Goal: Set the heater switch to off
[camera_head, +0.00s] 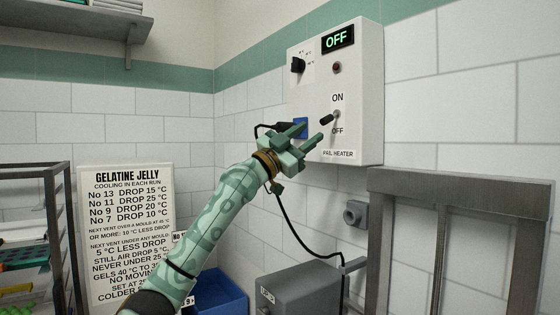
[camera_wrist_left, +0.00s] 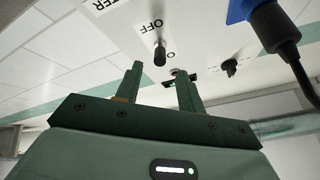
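The heater box (camera_head: 360,75), labelled PAIL HEATER, is on the wall in the head view. Its green display (camera_head: 338,39) reads OFF. The black switch lever (camera_head: 327,119) sits between the ON and OFF labels, sticking out and slightly down. My left gripper (camera_head: 308,136) is just left of and below the lever, its fingers apart and empty. In the left wrist view the lever (camera_wrist_left: 160,52) shows beyond the open fingertips (camera_wrist_left: 160,72), near the OFF label; no contact is visible. My right gripper is not in view.
A blue plug (camera_head: 300,126) with a black cable is close behind my left gripper. A grey box (camera_head: 300,289), a metal frame (camera_head: 460,186) and a blue bin (camera_head: 222,290) stand below.

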